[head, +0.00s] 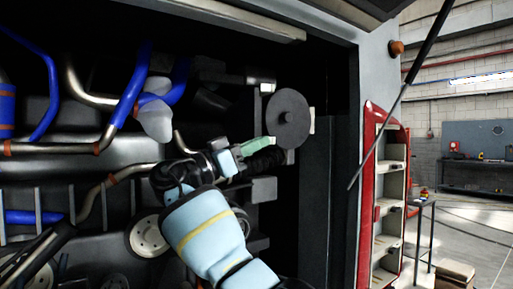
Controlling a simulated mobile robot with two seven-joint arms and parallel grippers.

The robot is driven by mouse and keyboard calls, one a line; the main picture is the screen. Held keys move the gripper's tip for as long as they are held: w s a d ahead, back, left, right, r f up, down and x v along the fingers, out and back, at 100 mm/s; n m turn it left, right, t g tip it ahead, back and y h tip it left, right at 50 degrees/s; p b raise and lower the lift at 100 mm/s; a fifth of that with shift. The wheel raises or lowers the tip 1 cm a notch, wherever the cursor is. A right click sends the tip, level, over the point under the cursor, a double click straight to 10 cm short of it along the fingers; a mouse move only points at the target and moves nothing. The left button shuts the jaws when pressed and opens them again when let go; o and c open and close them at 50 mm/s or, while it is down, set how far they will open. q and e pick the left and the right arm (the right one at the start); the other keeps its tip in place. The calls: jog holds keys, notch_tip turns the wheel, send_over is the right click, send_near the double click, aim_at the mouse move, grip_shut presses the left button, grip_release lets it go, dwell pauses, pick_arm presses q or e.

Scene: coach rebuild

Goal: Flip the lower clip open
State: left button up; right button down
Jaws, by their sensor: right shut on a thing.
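A round dark grey cover (289,118) with a small hub stands upright in the engine bay. My right gripper (266,151) reaches up from the bottom middle to the lower left rim of this cover. Its jaws are shut on a small part there, which I take to be the lower clip; the fingers hide most of it. A pale green piece (256,144) shows at the jaws, and I cannot tell whether it belongs to the clip or the gripper. How far the clip is turned cannot be seen. My left gripper is not in view.
Blue hoses (131,86), metal pipes (90,99) and a white translucent bottle (156,121) crowd the left of the bay. A dark post (314,205) stands right of the cover. A red-framed shelf (384,200) and a workbench (475,173) are further right, with open floor.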

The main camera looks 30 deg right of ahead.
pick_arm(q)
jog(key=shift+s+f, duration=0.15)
pick_arm(e)
jog(key=shift+w+r+m+g, duration=0.1)
jog(key=shift+r+m+g, duration=0.05)
jog(key=shift+m+g, duration=0.2)
dwell(0.3)
jog(key=c, duration=1.5)
grip_release()
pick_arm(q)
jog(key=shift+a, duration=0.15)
pick_arm(e)
jog(key=shift+f, duration=0.25)
